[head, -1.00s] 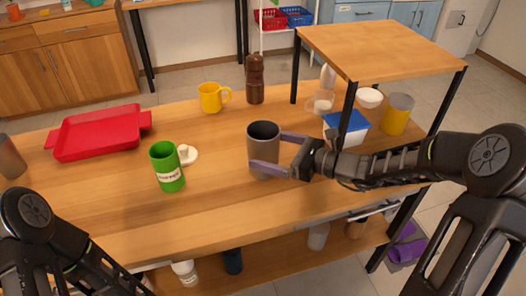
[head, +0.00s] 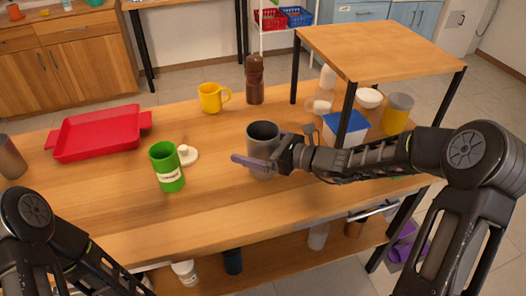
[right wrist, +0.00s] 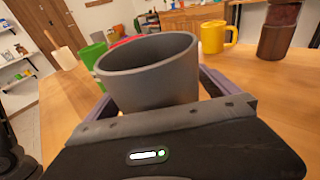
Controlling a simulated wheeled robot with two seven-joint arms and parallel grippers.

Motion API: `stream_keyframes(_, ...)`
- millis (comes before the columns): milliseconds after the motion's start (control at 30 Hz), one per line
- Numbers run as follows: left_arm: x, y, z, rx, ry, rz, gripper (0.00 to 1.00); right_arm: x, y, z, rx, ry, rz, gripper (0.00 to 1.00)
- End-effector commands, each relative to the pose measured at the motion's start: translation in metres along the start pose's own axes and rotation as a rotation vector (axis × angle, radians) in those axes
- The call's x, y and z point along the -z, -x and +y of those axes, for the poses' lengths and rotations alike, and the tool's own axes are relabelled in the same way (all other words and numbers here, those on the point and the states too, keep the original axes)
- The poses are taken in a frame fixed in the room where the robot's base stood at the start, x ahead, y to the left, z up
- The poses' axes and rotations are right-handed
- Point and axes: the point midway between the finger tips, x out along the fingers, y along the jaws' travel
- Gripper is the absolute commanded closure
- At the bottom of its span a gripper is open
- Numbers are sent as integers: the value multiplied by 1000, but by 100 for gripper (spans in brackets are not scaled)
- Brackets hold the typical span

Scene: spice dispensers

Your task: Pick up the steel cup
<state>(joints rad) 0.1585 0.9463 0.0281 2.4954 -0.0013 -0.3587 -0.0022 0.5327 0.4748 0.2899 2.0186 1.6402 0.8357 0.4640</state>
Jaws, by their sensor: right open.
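The steel cup (head: 262,134) is a dark grey, handleless cup standing upright near the middle of the wooden table. In the right wrist view the cup (right wrist: 148,75) fills the space between the two purple-grey fingers. My right gripper (head: 256,160) is open around the cup, low on its body. One finger crosses in front of the cup in the head view; the other is hidden behind it. I cannot tell whether either finger touches the cup. My left arm comes in at the lower left; its gripper is out of view.
A green cup (head: 167,168) and a white lid (head: 188,157) stand left of the steel cup. A yellow mug (head: 210,98) and brown mill (head: 255,80) are behind. A red tray (head: 97,133) lies left. A raised shelf (head: 382,48) with a blue-lidded box (head: 346,128) is right.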

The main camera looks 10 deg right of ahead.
Motion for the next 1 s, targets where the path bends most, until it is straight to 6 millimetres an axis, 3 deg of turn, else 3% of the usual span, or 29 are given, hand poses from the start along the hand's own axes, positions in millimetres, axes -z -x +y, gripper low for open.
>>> stream_keyframes(367, 0, 0, 0, 0, 0, 0, 12, 0, 0, 0, 0, 0, 0, 0)
stream_keyframes(1000, 0, 0, 0, 0, 0, 0, 12, 0, 0, 0, 0, 0, 0, 52)
